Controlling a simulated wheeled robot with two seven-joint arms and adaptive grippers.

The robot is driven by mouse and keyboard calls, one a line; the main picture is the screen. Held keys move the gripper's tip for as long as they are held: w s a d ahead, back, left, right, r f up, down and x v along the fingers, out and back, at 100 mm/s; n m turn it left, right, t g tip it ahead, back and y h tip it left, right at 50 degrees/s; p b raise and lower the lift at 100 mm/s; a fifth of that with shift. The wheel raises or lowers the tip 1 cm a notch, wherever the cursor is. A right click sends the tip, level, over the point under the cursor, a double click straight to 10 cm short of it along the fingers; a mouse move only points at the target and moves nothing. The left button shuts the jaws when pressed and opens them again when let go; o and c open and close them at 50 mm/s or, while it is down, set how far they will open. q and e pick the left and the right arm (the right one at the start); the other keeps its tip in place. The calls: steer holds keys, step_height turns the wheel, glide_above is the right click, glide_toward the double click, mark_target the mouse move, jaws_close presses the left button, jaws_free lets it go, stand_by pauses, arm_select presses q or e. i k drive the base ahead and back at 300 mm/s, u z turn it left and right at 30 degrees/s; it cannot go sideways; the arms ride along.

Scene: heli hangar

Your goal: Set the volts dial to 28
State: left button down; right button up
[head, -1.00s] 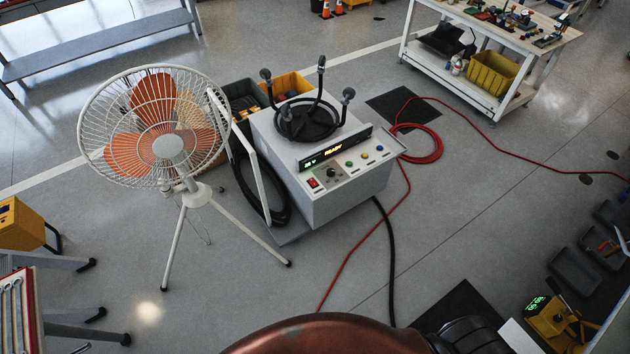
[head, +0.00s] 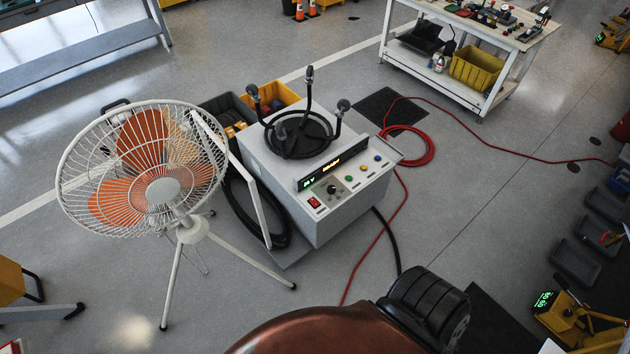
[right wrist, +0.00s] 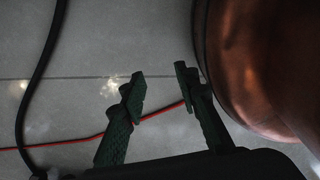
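The volts dial is a small dark knob (head: 332,189) on the front panel of a white power unit (head: 350,212) in the middle of the head view. A green display (head: 308,182) and an amber display sit above it, too small to read surely. A red switch (head: 314,202) is left of the knob. My right gripper (right wrist: 160,85) shows in the right wrist view, with its two fingers apart and nothing between them. It is over the floor, away from the dial, which that view does not show. My left gripper is not in view.
A white fan (head: 150,175) on a tripod stands left of the unit, its legs spread near it. A red hose (head: 410,150) and a black cable (head: 388,235) lie on the floor at right. A workbench (head: 480,30) stands behind. My copper-coloured body part fills the bottom.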

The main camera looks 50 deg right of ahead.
mark_target(332, 190)
steer(key=z, duration=0.35)
steer(key=i, duration=0.55)
steer(key=z, duration=0.6)
